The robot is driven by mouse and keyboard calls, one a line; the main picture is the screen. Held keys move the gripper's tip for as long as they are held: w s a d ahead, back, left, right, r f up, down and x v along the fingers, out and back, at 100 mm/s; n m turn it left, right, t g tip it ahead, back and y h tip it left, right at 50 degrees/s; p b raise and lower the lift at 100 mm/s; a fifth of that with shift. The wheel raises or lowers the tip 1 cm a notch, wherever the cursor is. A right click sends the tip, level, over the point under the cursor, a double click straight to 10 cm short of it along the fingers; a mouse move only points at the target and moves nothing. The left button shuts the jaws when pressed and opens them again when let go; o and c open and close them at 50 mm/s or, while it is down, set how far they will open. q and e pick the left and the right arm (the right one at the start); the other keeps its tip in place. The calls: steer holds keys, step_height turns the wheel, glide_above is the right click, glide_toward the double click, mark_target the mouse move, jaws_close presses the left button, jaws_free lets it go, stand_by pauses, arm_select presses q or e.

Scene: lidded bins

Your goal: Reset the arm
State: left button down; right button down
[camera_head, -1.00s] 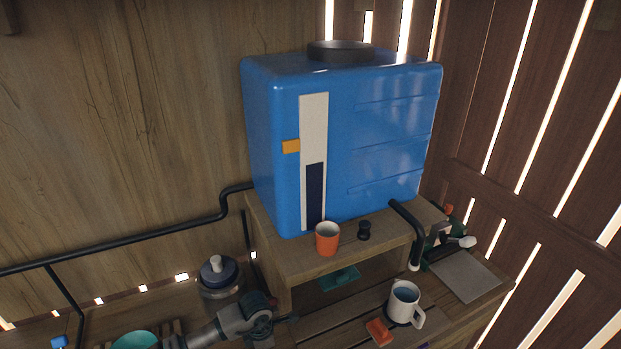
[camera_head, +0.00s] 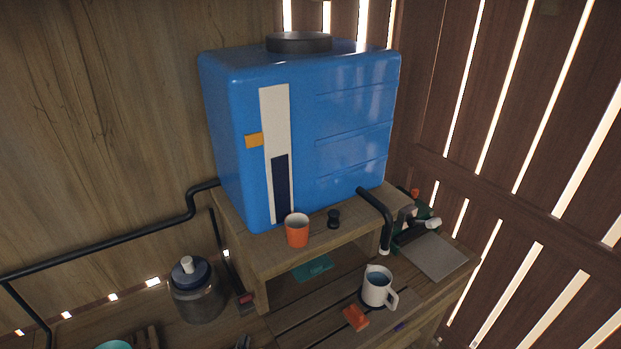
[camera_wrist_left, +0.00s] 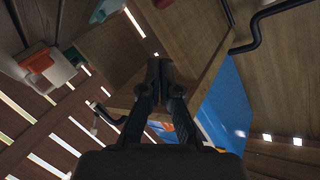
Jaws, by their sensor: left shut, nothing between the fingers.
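My left gripper (camera_wrist_left: 160,70) shows in the middle of the left wrist view, its two dark fingers together and nothing between them. In the head view only a small dark piece of it (camera_head: 243,343) shows at the bottom edge, below the wooden shelf and right of the jar; most of my left arm is outside the picture. My right gripper is not in view.
A blue tank (camera_head: 350,110) stands on a wooden shelf with an orange cup (camera_head: 297,231) and a small black knob (camera_head: 333,218). A white mug (camera_head: 378,287) holding liquid stands on the bench below. A lidded jar (camera_head: 197,297) stands left.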

arm_select(q)
steer(key=s+a+f+n+g, duration=0.1)
steer(key=s+f+g, duration=0.1)
steer(key=s+f, duration=0.1)
steer(key=s+a+f+n+g, duration=0.1)
steer(key=s+f+g, duration=0.1)
steer(key=s+f, duration=0.2)
steer(key=s+a+f+n+g+y, duration=0.1)
steer(key=s+a+f+n+g, duration=0.1)
steer(key=s+f+g, duration=0.1)
steer(key=shift+s+f, duration=0.65)
steer(key=shift+f, duration=0.1)
steer(key=s+f+n+g+h, duration=0.1)
steer(key=s+f+g, duration=0.4)
steer(key=s, duration=0.7)
step_height(320, 180, down, 26)
steer(key=s+g, duration=0.2)
steer(key=s+a+f, duration=0.2)
steer(key=s+f, duration=1.3)
steer(key=s, duration=0.2)
steer(key=shift+a+f+g, duration=0.3)
steer(key=shift+a+f, duration=0.05)
steer(key=shift+f, duration=0.05)
